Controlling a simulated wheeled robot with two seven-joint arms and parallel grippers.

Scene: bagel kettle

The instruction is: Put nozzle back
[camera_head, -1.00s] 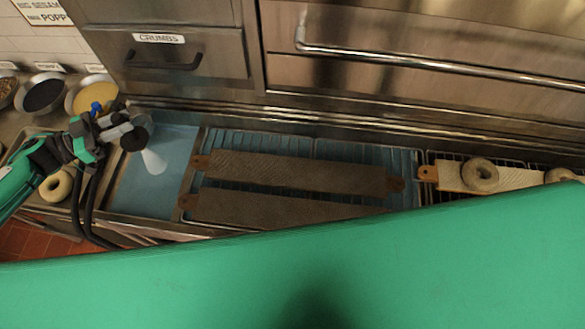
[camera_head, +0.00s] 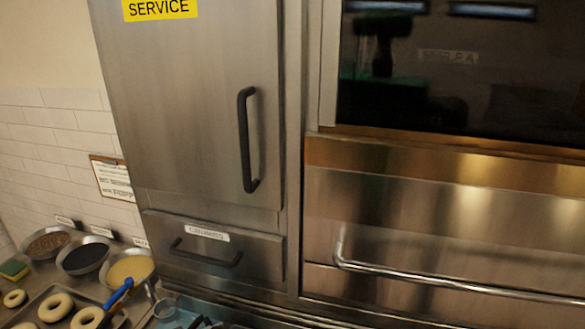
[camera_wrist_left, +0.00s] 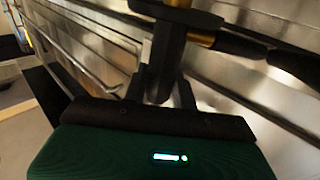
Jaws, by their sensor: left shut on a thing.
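In the left wrist view, my left gripper (camera_wrist_left: 162,92) is shut on a black piece with brass-coloured parts, which looks like the nozzle (camera_wrist_left: 168,55). A thick black hose-like part (camera_wrist_left: 245,45) runs off it to the right. The nozzle's tip and its holder cannot be made out. In the head view a small dark shape shows at the bottom edge, too cut off to identify. My right gripper is in neither view.
A steel cabinet door (camera_head: 190,100) with a black handle stands above the CRUMBS drawer (camera_head: 210,245). An oven with dark glass (camera_head: 460,75) and a steel bar handle (camera_head: 450,283) is at right. Topping bowls (camera_head: 85,257), a blue-handled tool (camera_head: 122,292) and bagels (camera_head: 56,307) are at lower left.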

